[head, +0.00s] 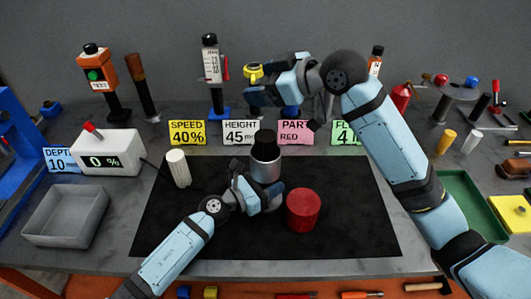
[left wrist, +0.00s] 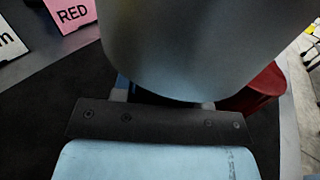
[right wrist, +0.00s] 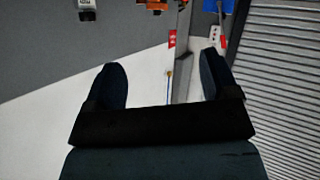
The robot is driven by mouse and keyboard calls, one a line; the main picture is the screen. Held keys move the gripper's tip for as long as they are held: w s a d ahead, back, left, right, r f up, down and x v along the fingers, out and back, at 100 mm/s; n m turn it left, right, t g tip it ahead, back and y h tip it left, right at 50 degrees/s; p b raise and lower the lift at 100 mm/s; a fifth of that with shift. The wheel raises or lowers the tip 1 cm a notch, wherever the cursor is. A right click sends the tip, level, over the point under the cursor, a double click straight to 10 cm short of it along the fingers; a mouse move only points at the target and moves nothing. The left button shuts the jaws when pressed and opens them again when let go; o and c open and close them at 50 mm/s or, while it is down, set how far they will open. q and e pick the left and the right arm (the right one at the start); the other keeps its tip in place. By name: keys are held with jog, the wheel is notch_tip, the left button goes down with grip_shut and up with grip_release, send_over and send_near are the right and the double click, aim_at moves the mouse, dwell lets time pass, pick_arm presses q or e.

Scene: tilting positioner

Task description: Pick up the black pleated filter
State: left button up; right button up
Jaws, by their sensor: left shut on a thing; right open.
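A black cylinder (head: 265,143), which looks like the pleated filter, stands upright in the top of a silver metal cup (head: 266,170) on the black mat. My left gripper (head: 266,190) is at the cup's lower front and is shut on the cup. The cup's grey wall (left wrist: 200,50) fills the upper middle of the left wrist view; the filter is out of sight there, and the fingertips are hidden. My right gripper (head: 256,90) is raised at the back, well above the filter. It is open and empty (right wrist: 165,85) in the right wrist view.
A red cylinder (head: 303,210) stands close right of my left gripper. A white cylinder (head: 178,168) stands left on the black mat (head: 345,240). Label cards (head: 188,132) line the back. A grey bin (head: 67,216) is at left, a green tray (head: 462,205) at right.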

jog(key=s+a+n+g+h, duration=0.3)
jog(key=a+n+g, duration=0.1)
jog(key=a, duration=0.1)
jog(key=n+g+h, duration=0.2)
jog(key=g+h, duration=0.1)
jog(key=h, duration=0.5)
send_near(265, 135)
notch_tip(265, 135, down, 11)
jog(key=shift+a+r, duration=0.1)
jog(key=shift+r, duration=0.1)
jog(key=c, duration=1.3)
